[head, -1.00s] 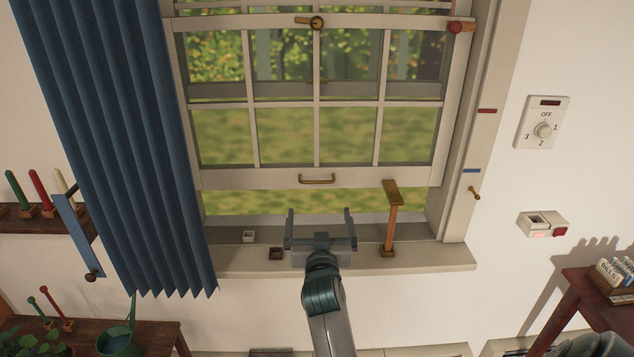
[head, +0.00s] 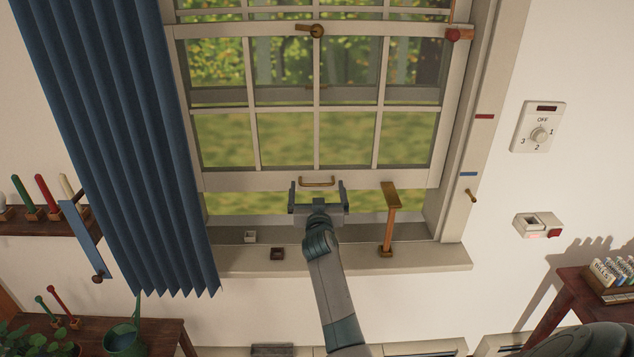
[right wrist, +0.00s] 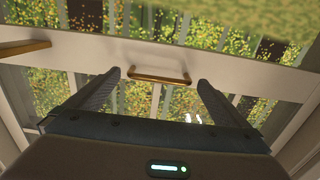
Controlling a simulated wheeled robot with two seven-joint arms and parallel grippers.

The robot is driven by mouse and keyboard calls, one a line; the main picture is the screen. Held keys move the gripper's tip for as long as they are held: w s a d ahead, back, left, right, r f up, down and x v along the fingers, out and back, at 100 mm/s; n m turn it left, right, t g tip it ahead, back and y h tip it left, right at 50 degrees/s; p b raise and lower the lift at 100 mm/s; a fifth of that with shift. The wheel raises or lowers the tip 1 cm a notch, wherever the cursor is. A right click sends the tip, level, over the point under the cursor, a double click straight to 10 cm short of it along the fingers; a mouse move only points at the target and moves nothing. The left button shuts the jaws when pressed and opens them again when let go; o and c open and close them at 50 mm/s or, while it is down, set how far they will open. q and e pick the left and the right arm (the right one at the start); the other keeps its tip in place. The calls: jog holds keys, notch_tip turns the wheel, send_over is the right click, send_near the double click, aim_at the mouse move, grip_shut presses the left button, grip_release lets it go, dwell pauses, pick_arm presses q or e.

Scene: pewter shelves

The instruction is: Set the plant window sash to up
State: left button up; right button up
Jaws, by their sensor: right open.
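The plant window sash (head: 230,181) is raised partway, with an open gap between its bottom rail and the sill. A brass pull handle (head: 317,180) sits on the bottom rail; it also shows in the right wrist view (right wrist: 158,77). My right gripper (head: 318,186) is open, its fingers pointing up at either side of the handle in the head view. In the right wrist view the handle lies beyond and between the fingertips, and contact cannot be told. A wooden prop (head: 390,215) stands on the sill under the right part of the sash. My left gripper is not in view.
A brass latch (head: 316,31) is on the upper rail. A blue curtain (head: 115,140) hangs at the left. Red (head: 484,117) and blue (head: 468,174) marks are on the right frame. The sill (head: 350,258) holds two small square sockets. A dial (head: 538,135) is on the right wall.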

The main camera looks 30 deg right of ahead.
jog(key=shift+x, duration=1.25)
